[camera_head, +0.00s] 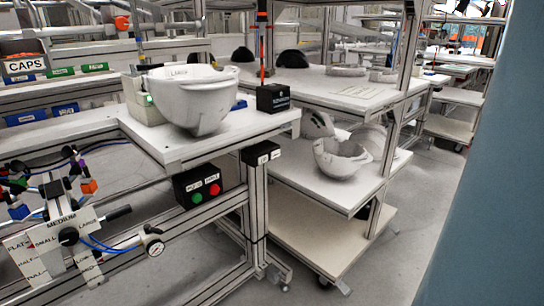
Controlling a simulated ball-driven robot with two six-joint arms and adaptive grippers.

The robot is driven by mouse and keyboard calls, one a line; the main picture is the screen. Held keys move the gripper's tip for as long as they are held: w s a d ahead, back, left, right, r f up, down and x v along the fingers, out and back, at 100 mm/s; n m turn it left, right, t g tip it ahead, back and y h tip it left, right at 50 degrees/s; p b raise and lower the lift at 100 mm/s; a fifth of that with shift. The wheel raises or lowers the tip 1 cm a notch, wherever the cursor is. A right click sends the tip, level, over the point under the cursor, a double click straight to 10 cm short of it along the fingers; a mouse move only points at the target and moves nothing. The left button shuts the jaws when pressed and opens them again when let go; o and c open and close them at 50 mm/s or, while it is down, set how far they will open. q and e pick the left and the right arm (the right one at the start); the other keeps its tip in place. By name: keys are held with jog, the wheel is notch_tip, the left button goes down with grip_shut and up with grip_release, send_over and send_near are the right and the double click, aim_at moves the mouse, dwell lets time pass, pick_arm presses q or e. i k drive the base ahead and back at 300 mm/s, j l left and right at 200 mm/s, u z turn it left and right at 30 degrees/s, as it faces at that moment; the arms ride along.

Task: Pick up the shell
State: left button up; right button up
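A large white helmet shell (196,100) rests on the near corner of the white workbench (190,146) and is tilted. A second white shell (340,163) lies open side up on the middle shelf of the cart to the right. Another pale shell (370,138) lies behind it, partly hidden. Neither of my grippers shows in the camera_head view.
A small black box (272,98) stands at the bench's right end. A button box (197,186) hangs below the bench edge. The cart's upper shelf (340,88) holds dark and white shells. A blue surface (490,180) fills the right side. Grey floor (405,230) is open between.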

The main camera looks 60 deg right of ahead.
aim_at(338, 161)
jog(key=z, duration=2.4)
jog(key=i+j, duration=0.25)
